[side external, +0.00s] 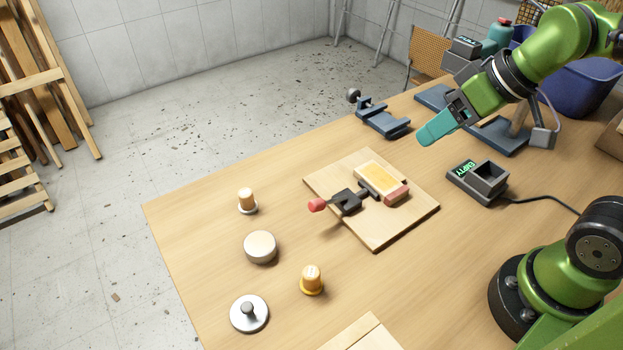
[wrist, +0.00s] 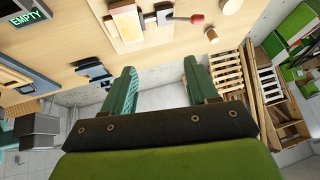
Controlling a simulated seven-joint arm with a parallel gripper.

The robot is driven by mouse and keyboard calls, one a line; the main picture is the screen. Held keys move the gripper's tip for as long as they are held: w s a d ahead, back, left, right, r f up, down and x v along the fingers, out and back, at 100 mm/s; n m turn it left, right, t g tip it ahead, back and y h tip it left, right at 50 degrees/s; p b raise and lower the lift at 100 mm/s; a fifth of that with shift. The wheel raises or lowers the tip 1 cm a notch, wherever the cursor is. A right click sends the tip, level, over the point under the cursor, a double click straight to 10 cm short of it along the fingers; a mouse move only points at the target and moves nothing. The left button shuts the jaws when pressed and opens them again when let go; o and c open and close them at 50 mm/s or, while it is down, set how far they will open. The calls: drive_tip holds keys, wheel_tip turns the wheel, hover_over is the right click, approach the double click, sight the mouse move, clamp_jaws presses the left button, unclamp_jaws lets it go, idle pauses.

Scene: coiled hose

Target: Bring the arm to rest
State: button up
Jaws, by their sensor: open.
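My gripper (side external: 437,128) has teal fingers and hangs in the air above the back right part of the wooden table (side external: 210,235). In the wrist view the two fingers of my gripper (wrist: 162,82) stand wide apart with nothing between them. It is open and touches nothing that I can see. The green arm reaches in from the upper right in the side view.
A wooden board (side external: 375,238) with a red-handled clamp (side external: 347,201) lies mid-table. A grey box marked EMPTY (side external: 478,183) with a cable sits right of it. A blue vise (side external: 382,118) stands at the back edge. Several knobs and discs, including an orange one (side external: 312,280), stand front left.

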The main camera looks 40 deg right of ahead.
drive_tip(key=d+m, duration=0.1)
drive_tip(key=s+d+m+t, duration=0.1)
drive_tip(key=m, duration=0.1)
drive_tip(key=s+d+r+m, duration=0.1)
drive_tip(key=shift+s+m, duration=0.1)
drive_tip(key=shift+m, duration=0.3)
